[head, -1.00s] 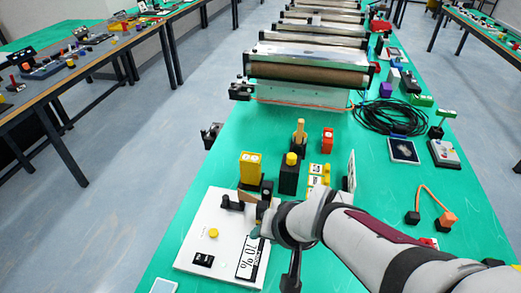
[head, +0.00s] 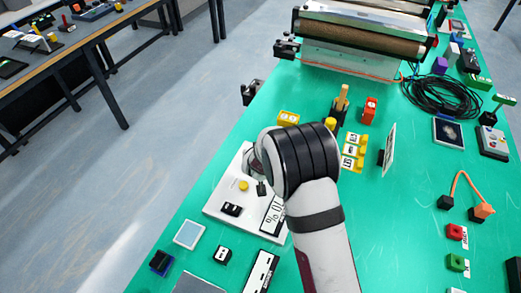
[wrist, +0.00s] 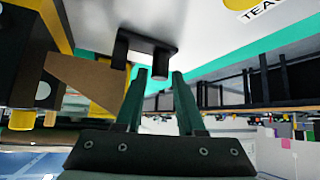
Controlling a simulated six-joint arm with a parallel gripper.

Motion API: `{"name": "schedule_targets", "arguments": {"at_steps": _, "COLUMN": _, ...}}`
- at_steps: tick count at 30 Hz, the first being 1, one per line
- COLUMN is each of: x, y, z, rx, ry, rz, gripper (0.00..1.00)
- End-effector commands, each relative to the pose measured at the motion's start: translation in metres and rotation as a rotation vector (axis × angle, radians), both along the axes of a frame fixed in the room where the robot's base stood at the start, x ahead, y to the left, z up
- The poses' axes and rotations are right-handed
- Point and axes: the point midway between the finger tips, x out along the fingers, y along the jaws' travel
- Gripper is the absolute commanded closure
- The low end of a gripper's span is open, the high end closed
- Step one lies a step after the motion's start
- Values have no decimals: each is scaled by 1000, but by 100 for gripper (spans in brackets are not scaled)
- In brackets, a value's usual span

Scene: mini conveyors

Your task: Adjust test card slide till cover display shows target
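The white device board (head: 215,208) lies on the green table in the head view, with a yellow button (head: 243,185) and a black switch (head: 231,209). Its percent display (head: 272,216) is partly covered by my arm, so I cannot read the full number. My gripper (wrist: 159,74) is hidden behind my wrist in the head view. In the wrist view its two fingers are apart. A black handle with two pegs (wrist: 147,45) is fixed to a pale surface, and one peg shows between the fingertips. I cannot tell whether it touches them. No target mark is readable.
Yellow block (head: 288,118), red block (head: 370,108) and upright white card (head: 389,148) stand behind the board. A conveyor (head: 355,45) and coiled black cable (head: 440,95) lie farther back. Small devices, including a pale square (head: 188,234), lie in front.

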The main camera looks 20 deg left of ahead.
Motion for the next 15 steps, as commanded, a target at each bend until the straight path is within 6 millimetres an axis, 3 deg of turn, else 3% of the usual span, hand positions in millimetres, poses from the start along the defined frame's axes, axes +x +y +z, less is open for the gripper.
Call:
{"name": "schedule_targets", "arguments": {"at_steps": 13, "x": 11, "y": 4, "z": -11, "rx": 0, "ry": 1, "rz": -1, "gripper": 62}}
{"name": "schedule_targets", "arguments": {"at_steps": 15, "x": 11, "y": 4, "z": -11, "rx": 0, "ry": 1, "rz": -1, "gripper": 73}}
